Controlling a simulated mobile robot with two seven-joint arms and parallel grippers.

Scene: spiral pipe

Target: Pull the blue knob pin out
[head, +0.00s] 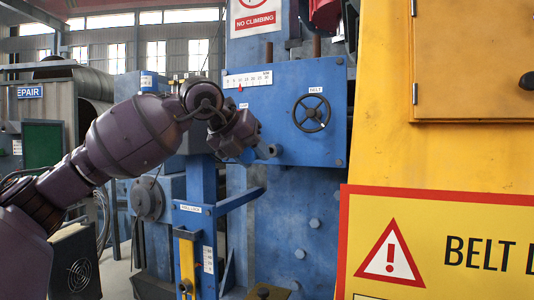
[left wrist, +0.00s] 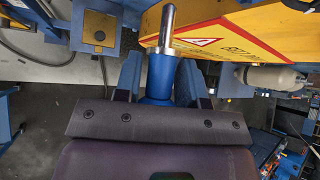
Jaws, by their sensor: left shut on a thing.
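My left gripper (left wrist: 160,78) is shut on the blue knob (left wrist: 160,70) of the pin, with one dark finger on each side of it. The pin's bare metal shaft (left wrist: 167,28) points away from the gripper, and its rounded tip shows free in the left wrist view. In the head view my left gripper (head: 246,143) is in front of the blue machine panel, left of the handwheel. The pin's grey shaft (head: 270,151) sticks out to the right of the fingers. The knob is mostly hidden by the gripper there. My right gripper is not in view.
The blue machine panel (head: 300,75) carries a black handwheel (head: 311,113) and a scale strip (head: 247,80). A blue slanted bar (head: 240,199) and post stand below the gripper. A yellow cabinet (head: 385,130) with a warning sign (head: 440,240) fills the right side.

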